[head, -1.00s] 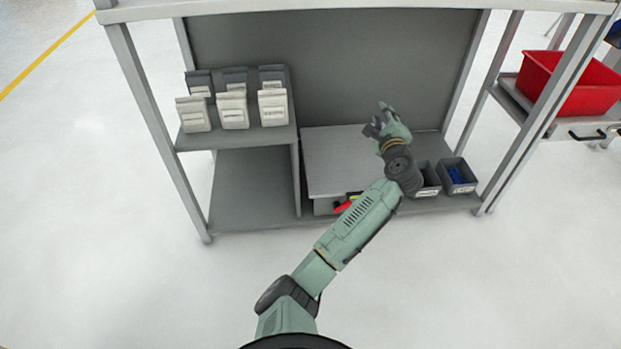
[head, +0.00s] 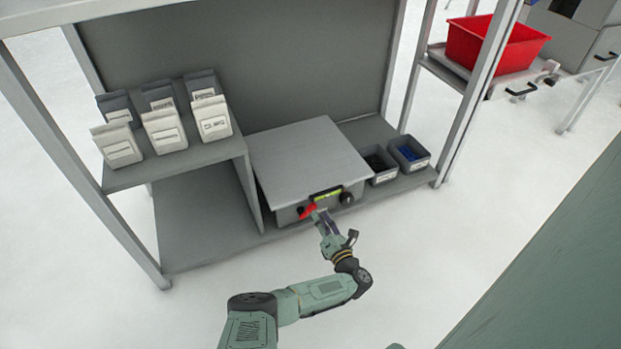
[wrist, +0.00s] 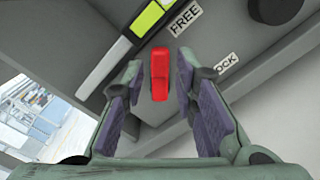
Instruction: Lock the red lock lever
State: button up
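The red lock lever (head: 308,211) is on the front face of the grey box (head: 305,155) on the lower shelf, left of a black knob (head: 346,198). In the wrist view the red lever (wrist: 160,74) stands between my gripper's two purple-padded fingers, with a gap on each side. My gripper (wrist: 163,100) is open around the lever. In the head view my gripper (head: 322,218) is in front of the box at the lever. A label reading FREE (wrist: 185,18) is above the lever, and one ending in OCK (wrist: 228,63) is to its right.
Two small grey bins (head: 424,162) stand right of the box. A red bin (head: 495,43) is at the right. The floor in front is clear.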

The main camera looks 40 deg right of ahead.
aim_at(314, 209)
jog(key=b+x, duration=0.1)
jog(key=x, duration=0.4)
jog(key=shift+w+d, duration=0.1)
jog(key=shift+w, duration=0.3)
jog(key=shift+c, duration=0.3)
grip_shut()
